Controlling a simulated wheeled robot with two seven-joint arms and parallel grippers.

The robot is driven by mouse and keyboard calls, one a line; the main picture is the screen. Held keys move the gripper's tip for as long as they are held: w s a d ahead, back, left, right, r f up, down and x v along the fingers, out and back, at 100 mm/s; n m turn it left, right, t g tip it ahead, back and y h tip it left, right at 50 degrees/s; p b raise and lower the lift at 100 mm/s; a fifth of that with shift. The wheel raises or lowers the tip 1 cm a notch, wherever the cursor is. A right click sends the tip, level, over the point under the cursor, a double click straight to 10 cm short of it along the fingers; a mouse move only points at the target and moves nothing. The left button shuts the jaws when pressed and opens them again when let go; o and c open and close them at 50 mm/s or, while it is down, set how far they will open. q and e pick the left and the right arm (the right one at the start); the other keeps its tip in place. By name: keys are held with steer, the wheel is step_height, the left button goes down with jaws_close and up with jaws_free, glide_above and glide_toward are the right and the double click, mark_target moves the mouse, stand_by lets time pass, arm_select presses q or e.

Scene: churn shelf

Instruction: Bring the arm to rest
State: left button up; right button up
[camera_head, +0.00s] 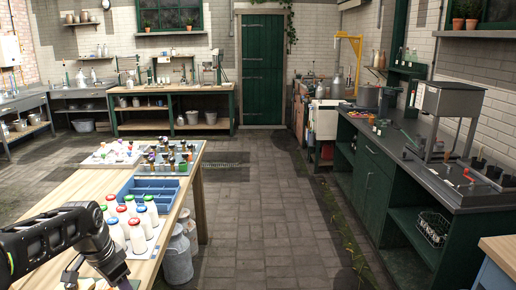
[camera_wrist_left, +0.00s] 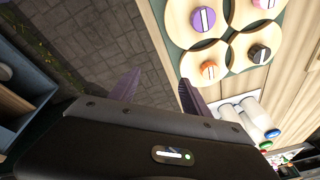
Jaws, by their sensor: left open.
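My left arm comes in from the left in the head view, over the near end of the wooden table (camera_head: 62,196). My left gripper (camera_head: 112,272) hangs low at the bottom edge, beside the near milk bottles. In the left wrist view the two purple fingers of the left gripper (camera_wrist_left: 156,88) stand apart. Nothing is between them; the floor and the table edge show beyond. My right gripper is in neither view.
White bottles (camera_head: 139,232) with coloured caps stand close to my left arm. A blue divided crate (camera_head: 150,187) is behind them. A milk churn (camera_head: 177,262) stands on the floor by the table. Round wooden pieces (camera_wrist_left: 195,22) lie near the fingers. The paved aisle (camera_head: 270,200) is clear.

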arm_select(q)
steer(key=w+d+f+n+t+h, duration=0.1)
steer(key=d+f+n+t+h, duration=0.35)
steer(key=d+f, duration=1.35)
steer(key=s+d+f+n+g, duration=0.1)
steer(key=s+d+f, duration=0.3)
steer(key=s, duration=0.4)
steer(key=s+d+f+n+g, duration=0.1)
steer(key=s+d+f+g, duration=0.2)
steer(key=s+d+f, duration=0.2)
steer(key=s+d+f+n+g, duration=0.1)
steer(key=s+d+f, duration=0.3)
steer(key=s+f, duration=0.4)
steer(key=s+g, duration=0.1)
steer(key=s, duration=0.3)
steer(key=shift+d+f, duration=0.2)
steer(key=shift+d, duration=0.05)
steer(key=shift+g, duration=0.25)
